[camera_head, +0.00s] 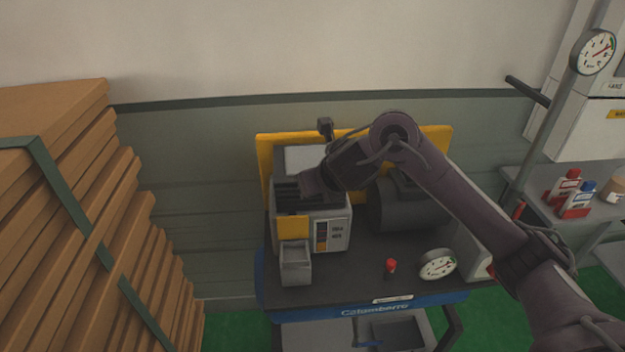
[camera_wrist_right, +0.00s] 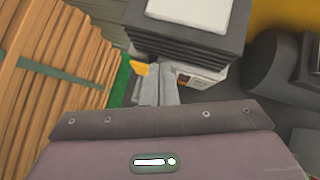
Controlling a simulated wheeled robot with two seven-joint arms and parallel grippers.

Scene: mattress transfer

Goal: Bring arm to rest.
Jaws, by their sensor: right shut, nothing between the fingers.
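My right arm (camera_head: 455,190) comes in from the lower right in the head view and bends over the top of a grey machine (camera_head: 335,236). My right gripper (camera_head: 312,184) is shut and empty, in front of the machine's dark ribbed top, pointing left and down. I cannot tell whether it touches the machine. In the right wrist view the dark gripper housing (camera_wrist_right: 160,125) fills the lower part, and the machine's ribbed block (camera_wrist_right: 188,45) stands beyond it. My left gripper is not in view.
A tall stack of brown boards (camera_head: 130,230) with a green strap stands at the left. A dark cylinder (camera_head: 405,208), a gauge (camera_head: 438,264) and a red knob (camera_head: 391,266) are on the workbench (camera_head: 340,290). A side table (camera_head: 540,190) holds small bottles. Green floor shows between stack and bench.

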